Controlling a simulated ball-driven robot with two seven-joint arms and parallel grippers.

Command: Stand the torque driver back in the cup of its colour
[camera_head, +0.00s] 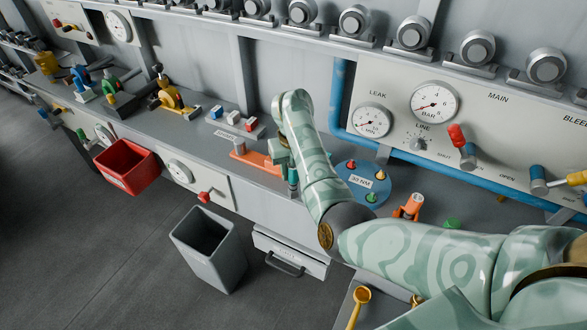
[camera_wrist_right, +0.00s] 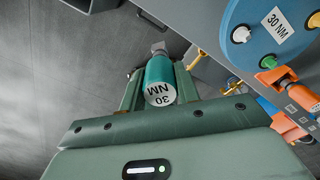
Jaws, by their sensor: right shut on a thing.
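My right gripper (camera_head: 287,170) is shut on a teal torque driver (camera_wrist_right: 160,79), whose white end is marked 30 NM, upside down in the wrist view. The gripper (camera_wrist_right: 158,88) holds it between its two fingers. In the head view only a small teal part of the driver (camera_head: 293,181) shows below the gripper, in front of the bench edge. No teal cup can be made out. A blue round plate (camera_head: 355,174) marked 30 NM lies on the bench right of the gripper, with small red, yellow and green pieces on it. My left gripper is not in view.
An orange tool (camera_head: 408,208) stands right of the blue plate. An orange holder (camera_head: 252,156) is on the bench left of my gripper. Below are a grey bin (camera_head: 207,250), a drawer (camera_head: 290,256) and a red bin (camera_head: 126,168). Gauges line the back panel.

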